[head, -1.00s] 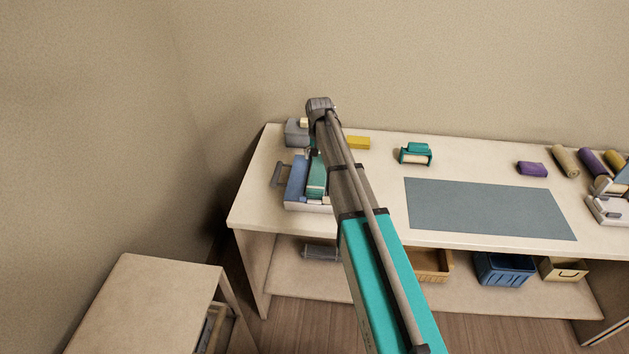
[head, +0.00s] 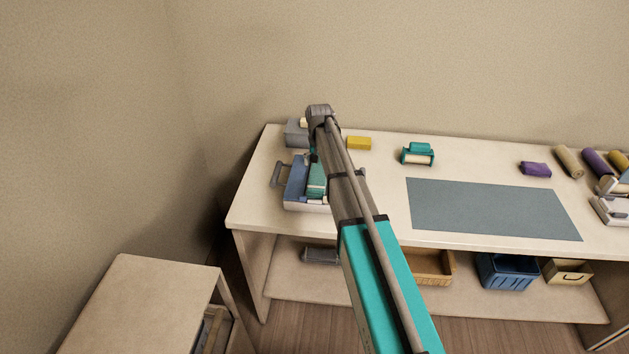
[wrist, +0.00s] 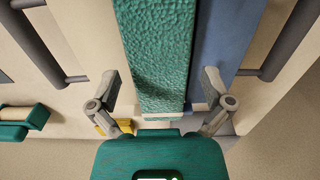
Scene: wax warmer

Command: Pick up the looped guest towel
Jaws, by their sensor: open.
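A green towel with a bumpy, looped surface (wrist: 160,45) lies in the middle of the wrist view; it also shows in the head view (head: 317,180), partly behind my arm. It lies beside a smoother blue folded piece (wrist: 225,40) in a pale, grey-handled tray (head: 306,208) at the table's left end. My gripper (wrist: 160,78) is open, its fingers on either side of the green towel's near end, the right one over the blue piece. I cannot tell whether they touch. In the head view my arm mostly hides the gripper.
A grey box (head: 296,131) stands behind the tray, with a yellow block (head: 359,143) to its right. A teal holder (head: 418,154) and a grey-blue mat (head: 490,209) lie farther right. Rolls and a purple block (head: 536,169) are at the right. Bins (head: 505,270) stand on the shelf below.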

